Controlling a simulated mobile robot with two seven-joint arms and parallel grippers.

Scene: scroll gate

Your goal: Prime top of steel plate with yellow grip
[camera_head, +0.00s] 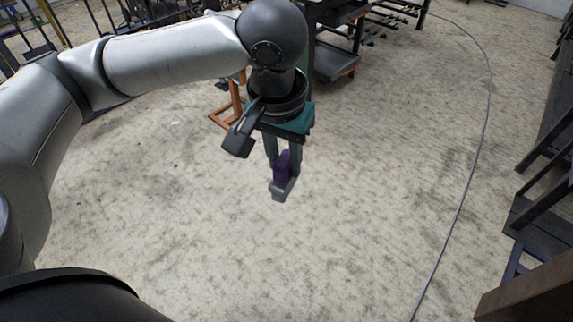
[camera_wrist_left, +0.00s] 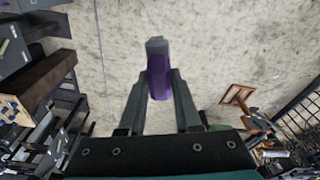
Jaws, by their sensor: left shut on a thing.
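My left gripper (camera_head: 284,172) hangs above the floor in the head view, pointing down. It is shut on a small tool with a purple grip (camera_head: 282,164) and a grey end (camera_head: 282,190). In the left wrist view the purple grip (camera_wrist_left: 159,82) sits between the fingertips, with the grey end (camera_wrist_left: 156,46) sticking out beyond them. No yellow grip shows, and I cannot make out a steel plate in either view. My right gripper is in neither view.
Pale stained floor (camera_head: 380,190) lies open below and right of the gripper. An orange-brown stand (camera_head: 228,112) and a dark cart (camera_head: 334,62) are behind it. A thin cable (camera_head: 462,190) crosses the floor. Dark benches (camera_head: 540,225) and a wooden beam (camera_head: 530,295) line the right.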

